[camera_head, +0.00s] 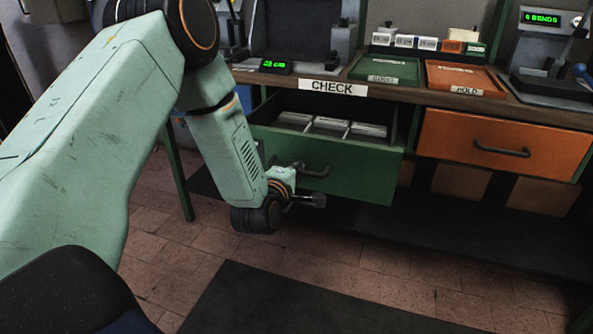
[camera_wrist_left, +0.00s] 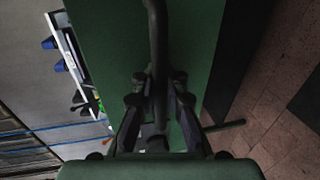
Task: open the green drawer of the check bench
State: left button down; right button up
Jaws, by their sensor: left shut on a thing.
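The green drawer (camera_head: 350,172) of the check bench (camera_head: 430,95) stands pulled out, and white boxes in rows (camera_head: 330,124) show inside it. Its dark bar handle (camera_head: 316,174) is on the front panel. My left gripper (camera_head: 303,189) is at the handle, partly hidden by its own wrist. In the left wrist view the gripper (camera_wrist_left: 157,100) is shut around the handle bar (camera_wrist_left: 155,45), with the green drawer front (camera_wrist_left: 110,40) behind it. My right gripper is in neither view.
An orange drawer (camera_head: 500,145) to the right is shut. Green (camera_head: 385,72) and orange (camera_head: 465,80) trays sit on the bench top by a CHECK label (camera_head: 333,88). A dark lower shelf (camera_head: 450,225) runs underneath. The tiled floor in front, with a dark mat (camera_head: 300,305), is clear.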

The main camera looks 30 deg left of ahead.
pick_arm(q)
jog(key=shift+w+r, duration=0.15)
jog(key=shift+w, duration=0.1)
jog(key=c, duration=1.8)
grip_release()
jog(key=o, duration=0.4)
jog(key=shift+s, duration=0.1)
jog(key=v, duration=1.1)
jog(key=shift+s, duration=0.4)
jog(key=shift+d, duration=0.1)
